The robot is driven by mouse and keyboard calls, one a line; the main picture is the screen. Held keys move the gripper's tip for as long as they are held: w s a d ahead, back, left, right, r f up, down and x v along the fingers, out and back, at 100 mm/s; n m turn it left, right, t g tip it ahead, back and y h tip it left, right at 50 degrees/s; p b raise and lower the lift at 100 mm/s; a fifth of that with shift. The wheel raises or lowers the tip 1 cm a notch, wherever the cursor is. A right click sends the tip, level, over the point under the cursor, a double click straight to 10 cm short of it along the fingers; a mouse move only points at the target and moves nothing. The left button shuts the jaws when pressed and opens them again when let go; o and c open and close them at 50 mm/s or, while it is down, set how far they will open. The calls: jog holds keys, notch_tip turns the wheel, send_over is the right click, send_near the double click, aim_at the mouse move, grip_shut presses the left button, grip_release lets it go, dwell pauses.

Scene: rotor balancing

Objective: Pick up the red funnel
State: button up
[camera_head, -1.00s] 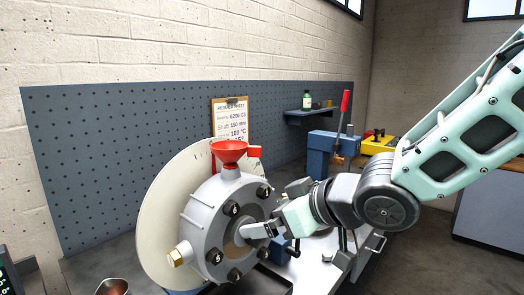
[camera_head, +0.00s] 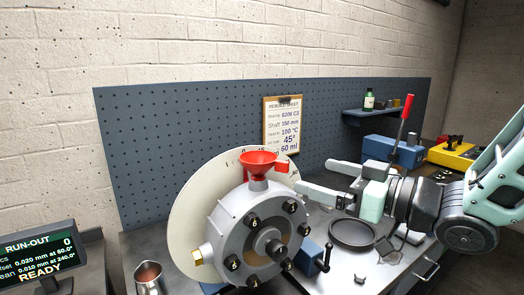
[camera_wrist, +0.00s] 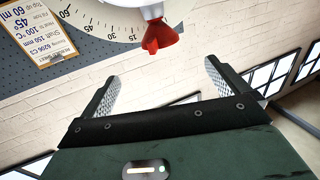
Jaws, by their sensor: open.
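The red funnel (camera_head: 259,163) stands upright, mouth up, on top of the grey round housing (camera_head: 240,222) in the head view. My gripper (camera_head: 314,176) is to its right, jaws open and pointing left toward it, empty and apart from it. The two fingers also show in the wrist view (camera_wrist: 162,85).
A pale dial disc (camera_head: 186,213) stands behind the housing. A black round pan (camera_head: 353,233) lies right of it. A metal cup (camera_head: 149,279) and a run-out display (camera_head: 38,254) are at left. A blue vise (camera_head: 393,149) with a red-handled lever stands at back right.

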aim_at(274, 161)
jog(key=p+x, duration=0.4)
jog(key=x, duration=0.5)
jog(key=p+x, duration=0.3)
jog(key=x, duration=0.1)
jog(key=shift+r, duration=0.25)
jog(key=shift+w+a+f+p, duration=0.15)
jog(key=shift+w+a+p, duration=0.2)
jog(key=shift+w+a, duration=0.05)
jog(key=c, duration=1.1)
